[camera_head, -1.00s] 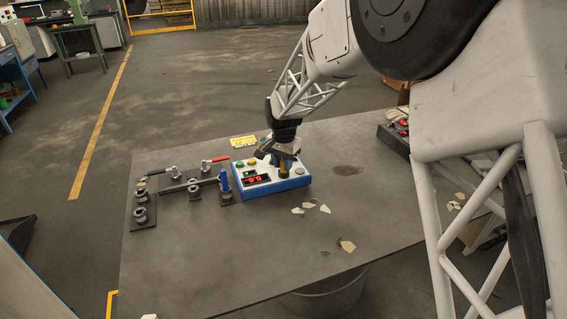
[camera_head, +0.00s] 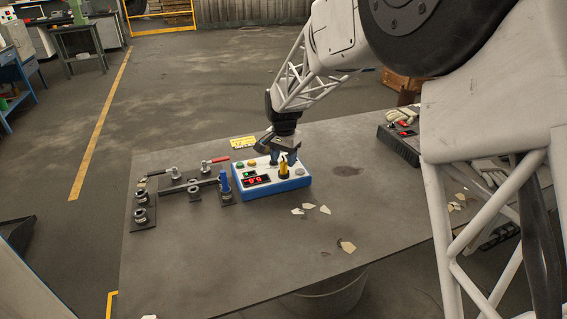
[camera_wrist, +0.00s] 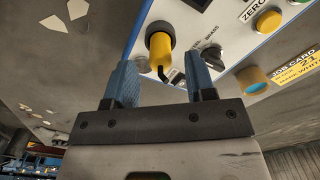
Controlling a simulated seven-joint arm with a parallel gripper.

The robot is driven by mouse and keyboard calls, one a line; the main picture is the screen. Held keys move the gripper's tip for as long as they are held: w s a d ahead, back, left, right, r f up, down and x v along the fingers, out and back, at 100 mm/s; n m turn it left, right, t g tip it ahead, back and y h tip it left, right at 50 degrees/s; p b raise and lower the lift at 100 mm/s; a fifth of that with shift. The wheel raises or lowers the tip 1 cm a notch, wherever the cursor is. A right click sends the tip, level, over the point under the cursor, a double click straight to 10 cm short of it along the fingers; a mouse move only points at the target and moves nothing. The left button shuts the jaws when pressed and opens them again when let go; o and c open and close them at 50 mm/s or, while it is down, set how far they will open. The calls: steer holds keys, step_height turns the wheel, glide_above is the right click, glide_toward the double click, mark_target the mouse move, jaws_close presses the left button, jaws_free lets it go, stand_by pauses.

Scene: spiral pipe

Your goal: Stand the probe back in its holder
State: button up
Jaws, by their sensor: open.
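The yellow probe (camera_head: 283,168) stands upright at the front right of the white and blue control box. In the wrist view the probe (camera_wrist: 161,52) sits in a black round holder (camera_wrist: 158,28), with a dark cable at its free end. My gripper (camera_head: 285,156) is just behind the probe in the head view. In the wrist view my gripper (camera_wrist: 159,62) is open, its blue fingers apart on either side of the probe's line. A gap shows between each finger and the probe, and nothing is held.
The control box (camera_head: 260,181) has a red display and coloured buttons. A dark pipe fixture (camera_head: 189,187) with a blue upright part stands left of it. Pale chips (camera_head: 347,246) lie on the grey table (camera_head: 230,255). A second dark box (camera_head: 397,143) is at right.

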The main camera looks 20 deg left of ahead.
mark_target(283, 162)
step_height(283, 162, up, 10)
steer(key=shift+f, duration=0.2)
stand_by(1.0)
steer(key=s+d+r, duration=0.3)
steer(key=s+d, duration=0.1)
steer(key=d, duration=0.7)
steer(key=s+d+r+t, duration=0.1)
steer(key=s+d+r, duration=0.2)
steer(key=d, duration=0.8)
steer(key=s+d+r, duration=0.3)
steer(key=s+d, duration=0.1)
steer(key=d, duration=0.6)
steer(key=s+d+f, duration=0.2)
steer(key=s+d, duration=0.8)
steer(key=s, duration=0.2)
steer(key=s+d+f+n+t, duration=0.1)
steer(key=s+d+f, duration=0.2)
steer(key=s+d, duration=0.7)
steer(key=shift+s+t, duration=0.3)
steer(key=shift+s, duration=0.9)
